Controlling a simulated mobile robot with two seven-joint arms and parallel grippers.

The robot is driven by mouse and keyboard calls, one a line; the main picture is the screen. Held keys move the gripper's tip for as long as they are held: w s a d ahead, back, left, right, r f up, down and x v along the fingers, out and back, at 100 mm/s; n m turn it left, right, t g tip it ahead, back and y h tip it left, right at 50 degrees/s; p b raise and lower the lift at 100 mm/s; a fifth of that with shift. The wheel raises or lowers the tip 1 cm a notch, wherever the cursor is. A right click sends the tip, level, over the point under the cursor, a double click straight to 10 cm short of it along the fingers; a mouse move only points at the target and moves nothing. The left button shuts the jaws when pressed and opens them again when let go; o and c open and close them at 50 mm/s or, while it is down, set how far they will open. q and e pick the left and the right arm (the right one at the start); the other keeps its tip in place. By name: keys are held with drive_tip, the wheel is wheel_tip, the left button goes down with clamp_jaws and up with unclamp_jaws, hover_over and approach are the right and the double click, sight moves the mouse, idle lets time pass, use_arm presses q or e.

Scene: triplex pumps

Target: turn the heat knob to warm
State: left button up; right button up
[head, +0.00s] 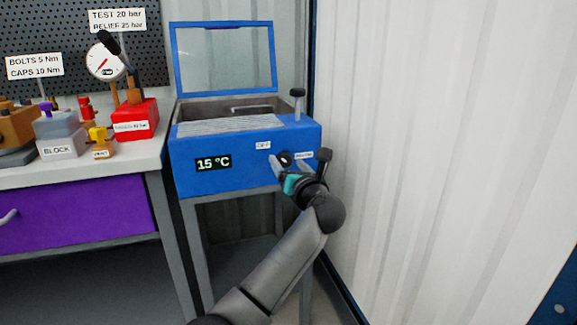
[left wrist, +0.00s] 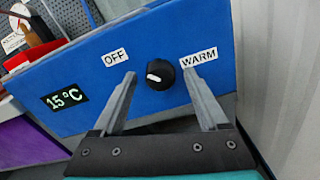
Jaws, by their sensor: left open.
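The heat knob (left wrist: 160,74) is a round black knob with a white pointer mark, on the front of a blue heater box (head: 245,172). In the left wrist view its mark lies on the left side of the knob. An OFF label (left wrist: 115,58) is at its upper left and a WARM label (left wrist: 199,58) at its right. The display (head: 213,163) reads 15 °C. My left gripper (head: 283,162) is open in front of the knob. In the left wrist view its fingers (left wrist: 164,88) stand either side of the knob, apart from it. My right gripper does not show.
The box's glass lid (head: 225,58) stands open, with a black-topped post (head: 298,104) at its right. A workbench with a purple drawer (head: 85,217) stands at left, holding a gauge (head: 106,60) and pump parts. A white corrugated wall (head: 440,150) is close at right.

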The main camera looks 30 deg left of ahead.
use_arm(q)
clamp_jaws()
idle(0.7)
